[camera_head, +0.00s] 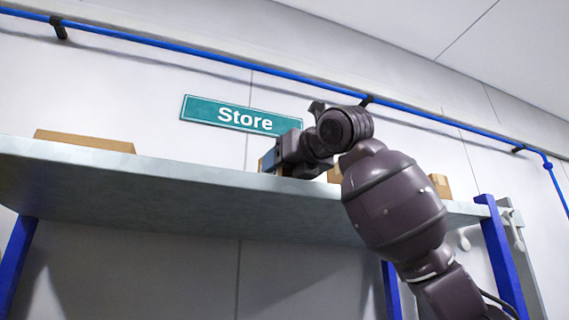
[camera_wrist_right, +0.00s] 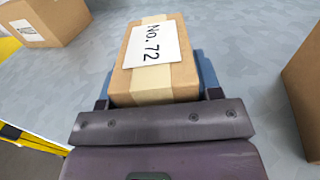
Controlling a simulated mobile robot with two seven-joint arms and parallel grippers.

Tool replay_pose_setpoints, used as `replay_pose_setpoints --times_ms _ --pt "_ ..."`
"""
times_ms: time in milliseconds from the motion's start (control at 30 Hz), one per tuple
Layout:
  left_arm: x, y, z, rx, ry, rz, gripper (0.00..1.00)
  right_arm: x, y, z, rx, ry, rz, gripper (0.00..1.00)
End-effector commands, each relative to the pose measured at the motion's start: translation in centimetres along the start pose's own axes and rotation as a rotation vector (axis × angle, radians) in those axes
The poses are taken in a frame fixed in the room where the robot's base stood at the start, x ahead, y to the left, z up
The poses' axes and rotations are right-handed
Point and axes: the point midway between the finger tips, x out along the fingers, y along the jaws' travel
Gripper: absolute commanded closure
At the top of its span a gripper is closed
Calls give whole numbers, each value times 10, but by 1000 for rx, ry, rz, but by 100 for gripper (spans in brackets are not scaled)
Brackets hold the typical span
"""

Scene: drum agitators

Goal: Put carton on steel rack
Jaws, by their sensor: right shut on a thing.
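The steel rack (camera_head: 180,195) has a grey shelf on blue posts, seen from below in the head view. My right gripper (camera_head: 277,160) is over the shelf's front edge. In the right wrist view its blue fingers lie on both sides of a brown carton (camera_wrist_right: 135,83) with pale tape and a white "No. 72" label, and it is shut on it. The grey shelf surface lies under and around this carton; I cannot tell whether they touch. In the head view the gripper and arm hide most of the carton. My left gripper is not in view.
Another carton (camera_head: 85,141) lies on the shelf at the left, and one (camera_head: 440,186) at the right end. The right wrist view shows cartons at the upper left (camera_wrist_right: 45,20) and right edge (camera_wrist_right: 305,95), both apart from the held one. A green "Store" sign (camera_head: 240,116) hangs behind.

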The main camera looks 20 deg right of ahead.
Motion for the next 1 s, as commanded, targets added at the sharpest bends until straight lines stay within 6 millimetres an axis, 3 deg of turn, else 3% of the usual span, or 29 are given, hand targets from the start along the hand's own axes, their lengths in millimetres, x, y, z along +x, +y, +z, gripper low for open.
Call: replay_pose_setpoints --times_ms 167,200,367,733,1000 --pt "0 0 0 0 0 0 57 0 0 0 0 -1 0 70" --pt "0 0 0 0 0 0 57 0 0 0 0 -1 0 37" --pt "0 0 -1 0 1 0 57 0 0 0 0 -1 0 13" --pt "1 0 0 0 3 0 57 -5 0 0 -1 -2 0 12" --pt "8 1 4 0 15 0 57 -46 0 0 -2 -5 -2 12"
